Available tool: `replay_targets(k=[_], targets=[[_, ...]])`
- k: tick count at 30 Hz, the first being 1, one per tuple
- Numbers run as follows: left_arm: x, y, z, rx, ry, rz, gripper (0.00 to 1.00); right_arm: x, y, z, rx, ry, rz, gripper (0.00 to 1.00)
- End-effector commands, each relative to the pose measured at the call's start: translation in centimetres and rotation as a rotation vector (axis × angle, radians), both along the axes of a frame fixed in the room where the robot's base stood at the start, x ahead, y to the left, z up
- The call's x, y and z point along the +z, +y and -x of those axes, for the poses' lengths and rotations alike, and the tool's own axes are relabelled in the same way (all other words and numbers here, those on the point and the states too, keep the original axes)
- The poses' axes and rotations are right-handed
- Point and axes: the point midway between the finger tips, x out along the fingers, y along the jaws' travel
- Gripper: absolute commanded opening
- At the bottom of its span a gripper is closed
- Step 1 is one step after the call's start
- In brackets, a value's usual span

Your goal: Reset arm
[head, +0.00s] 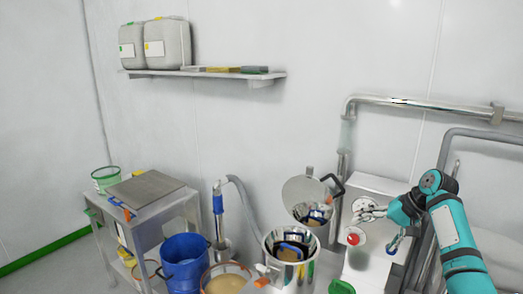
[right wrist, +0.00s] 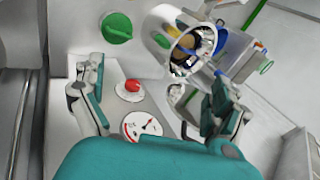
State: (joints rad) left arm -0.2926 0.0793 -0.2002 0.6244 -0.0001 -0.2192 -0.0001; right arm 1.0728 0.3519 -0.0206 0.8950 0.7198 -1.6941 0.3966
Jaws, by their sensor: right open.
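My right arm, teal and grey, comes in from the right in the head view. Its gripper (head: 374,228) hangs over the grey machine housing at the right, with its fingers spread and nothing between them. In the right wrist view the gripper (right wrist: 143,84) shows a finger on each side, wide apart. A red button (right wrist: 132,86) on a white round plate appears between them, and it also shows below the gripper in the head view (head: 353,239). Whether a finger touches the housing is unclear. My left gripper is not in view.
A steel vessel (head: 290,246) with its lid raised stands left of the housing. A green knob (right wrist: 117,28) is on the housing. Steel pipes (head: 420,106) run along the wall at right. A blue bucket (head: 184,262) and a metal trolley (head: 150,232) stand at left.

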Motion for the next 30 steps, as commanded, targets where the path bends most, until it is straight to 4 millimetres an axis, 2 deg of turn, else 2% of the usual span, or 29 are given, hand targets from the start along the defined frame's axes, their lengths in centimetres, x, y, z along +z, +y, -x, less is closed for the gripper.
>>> replay_targets(k=[1,5,8,9,11,12,14,15,18,21,24,30], targets=[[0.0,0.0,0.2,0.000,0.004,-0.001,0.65,-2.2,0.4,0.8,0.016,0.007,0.034,1.00],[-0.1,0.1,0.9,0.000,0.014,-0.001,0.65,-7.8,1.6,3.4,0.076,0.013,0.137,1.00],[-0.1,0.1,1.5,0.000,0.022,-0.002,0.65,-13.2,2.9,7.0,0.146,0.015,0.237,1.00],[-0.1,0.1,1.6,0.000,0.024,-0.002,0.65,-15.4,3.6,8.9,0.180,0.014,0.278,1.00],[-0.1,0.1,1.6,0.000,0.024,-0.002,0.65,-18.2,4.7,12.0,0.232,0.007,0.335,1.00],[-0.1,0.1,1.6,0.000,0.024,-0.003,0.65,-19.9,5.4,14.3,0.265,0.002,0.369,1.00],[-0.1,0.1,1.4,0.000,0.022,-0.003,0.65,-21.9,6.4,17.8,0.314,-0.007,0.416,1.00],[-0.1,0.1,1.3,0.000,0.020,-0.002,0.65,-23.0,7.1,20.2,0.345,-0.014,0.442,1.00],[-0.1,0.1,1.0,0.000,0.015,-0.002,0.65,-24.5,8.6,26.1,0.412,-0.036,0.498,1.00],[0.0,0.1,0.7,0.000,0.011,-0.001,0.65,-24.7,9.5,30.6,0.455,-0.053,0.534,1.00],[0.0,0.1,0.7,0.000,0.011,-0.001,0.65,-24.4,10.1,33.9,0.482,-0.066,0.557,1.00],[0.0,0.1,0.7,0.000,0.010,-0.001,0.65,-23.1,10.7,38.9,0.515,-0.086,0.588,1.00]])
